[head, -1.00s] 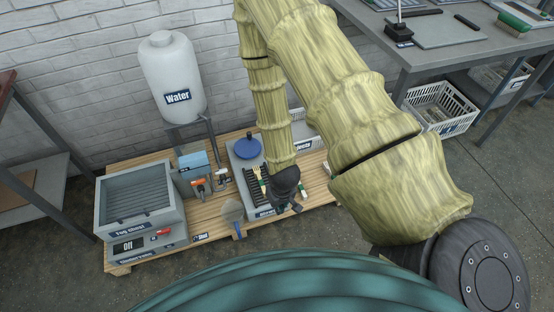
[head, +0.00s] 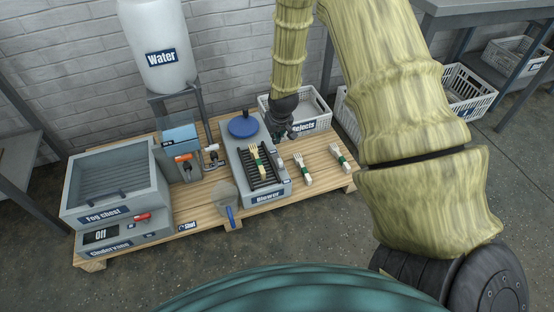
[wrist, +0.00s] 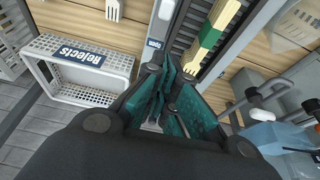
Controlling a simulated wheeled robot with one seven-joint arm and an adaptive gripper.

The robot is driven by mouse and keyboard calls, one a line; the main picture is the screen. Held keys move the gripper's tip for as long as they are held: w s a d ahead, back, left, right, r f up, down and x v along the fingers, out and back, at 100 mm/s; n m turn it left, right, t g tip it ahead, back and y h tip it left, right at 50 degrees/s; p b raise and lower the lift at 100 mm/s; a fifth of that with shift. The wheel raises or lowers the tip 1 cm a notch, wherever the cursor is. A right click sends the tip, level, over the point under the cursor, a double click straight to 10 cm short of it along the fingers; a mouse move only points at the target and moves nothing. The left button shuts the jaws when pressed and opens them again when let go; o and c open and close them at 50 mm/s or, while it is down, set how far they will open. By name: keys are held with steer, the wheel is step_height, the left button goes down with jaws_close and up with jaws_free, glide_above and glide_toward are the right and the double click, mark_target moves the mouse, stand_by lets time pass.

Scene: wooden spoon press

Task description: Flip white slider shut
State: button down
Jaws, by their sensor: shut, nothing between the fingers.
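The grey blower (head: 267,199) stands on the pallet, with a dark slotted grille on top and a blue round cap behind it. My gripper (head: 285,134) is at its back right corner, in front of the Rejects crate. In the wrist view my gripper (wrist: 162,70) is shut with nothing between its teal fingers, its tips near the blower's edge. A small white piece (wrist: 166,10) shows on that edge, beside a small label; it may be the white slider, but I cannot tell its position.
Two more banded utensils (head: 302,169) lie right of the blower. The fog chest (head: 118,185) and water tank (head: 157,45) are at left.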

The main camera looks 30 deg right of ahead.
steer(key=shift+w+d+b, duration=0.45)
steer(key=shift+w+d, duration=0.25)
steer(key=shift+w, duration=0.1)
steer(key=shift+f, duration=0.15)
steer(key=b, duration=0.5)
glide_toward(275, 155)
steer(key=w+f, duration=0.2)
steer(key=w+d+f, duration=0.1)
steer(key=w+f, duration=0.2)
steer(key=shift+w+d, duration=0.15)
steer(key=shift+s+a+r+b, duration=0.1)
steer(key=shift+s+b, duration=0.25)
steer(key=shift+s, duration=0.15)
steer(key=shift+s+a+r+b, duration=0.1)
steer(key=shift+s+b, duration=0.25)
steer(key=shift+s, duration=0.1)
steer(key=shift+s+a+b, duration=0.2)
steer(key=shift+s+b, duration=0.2)
steer(key=shift+s, duration=0.3)
steer(key=shift+s+a+r, duration=0.1)
steer(key=shift+s, duration=0.25)
